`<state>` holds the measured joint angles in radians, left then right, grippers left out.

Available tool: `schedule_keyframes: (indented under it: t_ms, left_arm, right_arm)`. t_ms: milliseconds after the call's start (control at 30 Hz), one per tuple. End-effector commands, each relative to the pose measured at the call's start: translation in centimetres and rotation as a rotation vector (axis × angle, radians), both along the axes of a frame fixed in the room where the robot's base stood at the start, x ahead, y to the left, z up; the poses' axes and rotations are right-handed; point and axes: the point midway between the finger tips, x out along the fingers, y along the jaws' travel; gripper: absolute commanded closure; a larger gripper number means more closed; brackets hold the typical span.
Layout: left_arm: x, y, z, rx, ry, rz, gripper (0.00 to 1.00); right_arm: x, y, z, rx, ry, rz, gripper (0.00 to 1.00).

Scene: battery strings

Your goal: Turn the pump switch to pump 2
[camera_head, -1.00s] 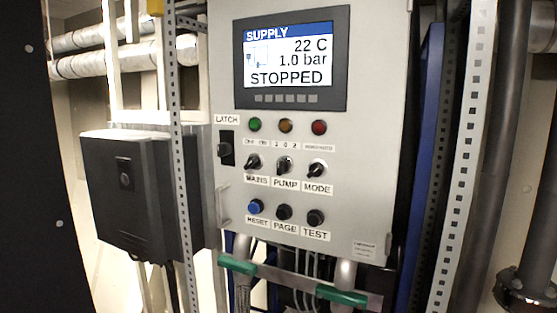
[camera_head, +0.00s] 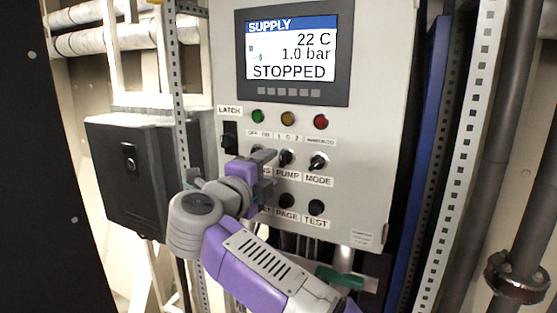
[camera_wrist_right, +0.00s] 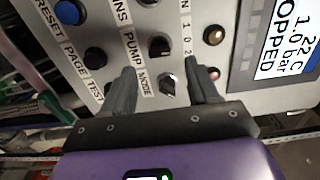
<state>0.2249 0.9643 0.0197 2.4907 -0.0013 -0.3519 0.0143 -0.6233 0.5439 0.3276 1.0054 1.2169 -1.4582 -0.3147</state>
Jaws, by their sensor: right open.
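The pump switch (camera_head: 286,158) is a small black knob on the grey control panel, between the label "1 0 2" and the label "PUMP". Its handle looks roughly upright, near the 0, but is too small to be sure. In the right wrist view the pump switch (camera_wrist_right: 160,46) lies just beyond my fingertips. My right gripper (camera_head: 270,172) is open and empty in front of the panel, to the left of the pump switch, partly covering the mains switch and its label. Its two fingers show in the wrist view (camera_wrist_right: 160,66). My left gripper is not in view.
The mode switch (camera_head: 318,162) sits right of the pump switch. The page button (camera_head: 285,200) and test button (camera_head: 316,207) are below. Green, amber and red lamps (camera_head: 288,119) sit above. The display (camera_head: 292,58) reads STOPPED. A black latch (camera_head: 230,137) is at left.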

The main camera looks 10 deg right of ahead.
Motion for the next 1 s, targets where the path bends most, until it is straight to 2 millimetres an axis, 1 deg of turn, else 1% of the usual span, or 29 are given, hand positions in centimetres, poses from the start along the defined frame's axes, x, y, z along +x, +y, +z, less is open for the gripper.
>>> schedule_keyframes:
  t_ms: [33, 100, 200, 333, 500, 700, 733, 767, 1000]
  left_arm:
    - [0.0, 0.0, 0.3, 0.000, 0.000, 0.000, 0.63]
    - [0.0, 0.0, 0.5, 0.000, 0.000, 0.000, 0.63]
    - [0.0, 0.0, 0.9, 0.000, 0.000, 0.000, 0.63]
    - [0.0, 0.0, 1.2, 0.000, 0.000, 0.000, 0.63]
    - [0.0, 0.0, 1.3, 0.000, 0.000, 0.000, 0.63]
    - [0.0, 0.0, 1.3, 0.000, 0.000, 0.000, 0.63]
    - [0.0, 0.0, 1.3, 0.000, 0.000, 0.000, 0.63]
    - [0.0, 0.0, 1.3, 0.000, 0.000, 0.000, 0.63]
    - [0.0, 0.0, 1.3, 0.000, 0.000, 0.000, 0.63]
  right_arm:
    - [0.8, -0.6, 0.0, -0.001, 0.002, -0.005, 0.40]
    - [1.8, -1.3, 0.0, -0.002, 0.001, -0.005, 0.40]
    - [3.1, -2.1, 0.0, -0.002, 0.002, -0.004, 0.40]
    - [4.3, -2.9, 0.0, -0.003, 0.001, -0.002, 0.40]
    - [5.0, -3.4, 0.0, -0.004, 0.000, -0.001, 0.40]
    - [5.0, -3.4, -0.1, -0.004, -0.001, 0.000, 0.40]
    - [5.0, -3.3, -0.1, -0.004, -0.001, 0.000, 0.42]
    - [5.0, -3.3, -0.1, -0.004, -0.001, 0.000, 0.47]
    - [5.0, -3.3, -0.1, -0.004, -0.001, 0.000, 0.83]
